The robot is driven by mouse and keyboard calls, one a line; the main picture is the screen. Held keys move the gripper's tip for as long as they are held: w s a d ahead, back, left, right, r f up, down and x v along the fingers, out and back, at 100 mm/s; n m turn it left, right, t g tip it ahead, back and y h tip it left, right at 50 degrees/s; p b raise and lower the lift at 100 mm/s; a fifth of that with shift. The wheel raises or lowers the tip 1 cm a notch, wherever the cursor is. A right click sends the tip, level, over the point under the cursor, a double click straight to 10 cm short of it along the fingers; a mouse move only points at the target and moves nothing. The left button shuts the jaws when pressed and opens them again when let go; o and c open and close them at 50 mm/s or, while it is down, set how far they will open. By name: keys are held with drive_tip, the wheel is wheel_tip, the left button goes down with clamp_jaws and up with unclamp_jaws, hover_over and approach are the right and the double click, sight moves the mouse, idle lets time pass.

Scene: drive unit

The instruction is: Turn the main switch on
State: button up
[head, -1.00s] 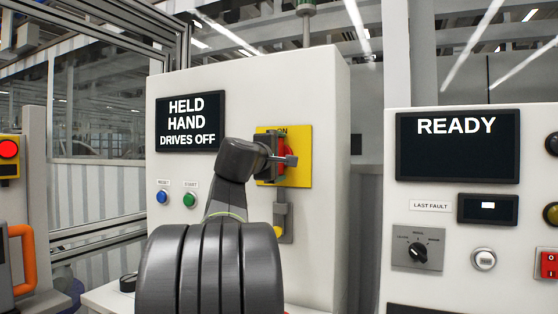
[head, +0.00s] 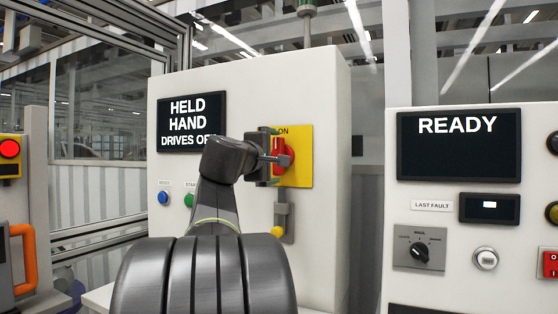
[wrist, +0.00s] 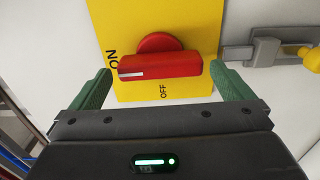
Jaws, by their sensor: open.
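The main switch is a red rotary handle (wrist: 160,68) on a yellow plate (wrist: 205,28); in the head view the red handle (head: 287,153) is partly behind my gripper (head: 281,160). In the wrist view the handle lies crosswise, its white mark at the left end toward the ON label. The OFF label is below it. My gripper (wrist: 160,76) is open, with one green finger off each end of the handle. Gaps show at both ends; the depth between fingertips and handle is unclear.
A grey latch with a yellow knob (head: 279,208) sits below the switch. The cabinet display (head: 192,122) reads HELD, HAND and DRIVES, its end covered by my arm. A second panel at right has a READY display (head: 458,146), a selector (head: 420,250) and buttons.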

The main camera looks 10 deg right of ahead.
drive_tip(key=v, duration=0.9)
drive_tip(key=shift+b, duration=0.3)
drive_tip(key=p+x, duration=0.1)
drive_tip(key=x, duration=1.3)
drive_tip(key=shift+p, duration=0.3)
drive_tip(key=shift+s, duration=0.15)
